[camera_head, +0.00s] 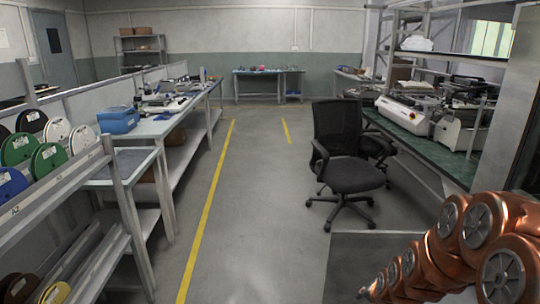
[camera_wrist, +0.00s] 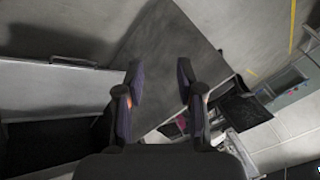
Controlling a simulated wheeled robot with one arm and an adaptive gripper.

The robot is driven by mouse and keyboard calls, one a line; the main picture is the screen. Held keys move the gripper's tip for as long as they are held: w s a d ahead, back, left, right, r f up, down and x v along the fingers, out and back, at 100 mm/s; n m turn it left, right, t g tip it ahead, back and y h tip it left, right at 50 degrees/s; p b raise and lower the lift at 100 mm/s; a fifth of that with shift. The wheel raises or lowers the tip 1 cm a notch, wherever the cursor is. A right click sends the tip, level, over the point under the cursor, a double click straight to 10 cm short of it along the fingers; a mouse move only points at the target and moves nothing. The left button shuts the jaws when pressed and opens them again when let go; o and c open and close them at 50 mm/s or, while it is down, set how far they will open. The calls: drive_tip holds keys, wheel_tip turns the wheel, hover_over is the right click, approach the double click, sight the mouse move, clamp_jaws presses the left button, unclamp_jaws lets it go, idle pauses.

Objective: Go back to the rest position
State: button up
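My gripper (camera_wrist: 160,72) shows in the wrist view with its two dark fingers spread apart. It is open, and nothing is visible between the fingers. Behind them lies a flat grey surface (camera_wrist: 168,42), apart from the fingers as far as I can tell. In the head view my copper-coloured arm reaches in from the lower right corner. The gripper itself does not show in that view.
A black office chair (camera_head: 347,175) stands right of centre, near a green-topped bench (camera_head: 425,150) with machines. A rack (camera_head: 60,190) of spools and a bench with a blue box (camera_head: 118,120) line the left. The floor (camera_head: 255,200) between is clear.

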drive_tip(key=s+a+r+n+g+p, duration=0.2)
drive_tip(key=s+r+n+p, duration=0.1)
drive_tip(key=s+r, duration=0.6)
drive_tip(key=s+a+r+n+g+p, duration=0.3)
drive_tip(key=s+r+p, duration=0.2)
drive_tip(key=s+r, duration=0.4)
drive_tip(key=s+a+r+n+g+p, duration=0.2)
drive_tip(key=s+r, duration=0.7)
drive_tip(key=s, duration=0.6)
drive_tip(key=shift+a+r+n+g+p, duration=0.4)
drive_tip(key=shift+a+n+p, duration=0.35)
drive_tip(key=shift+n+p, duration=0.35)
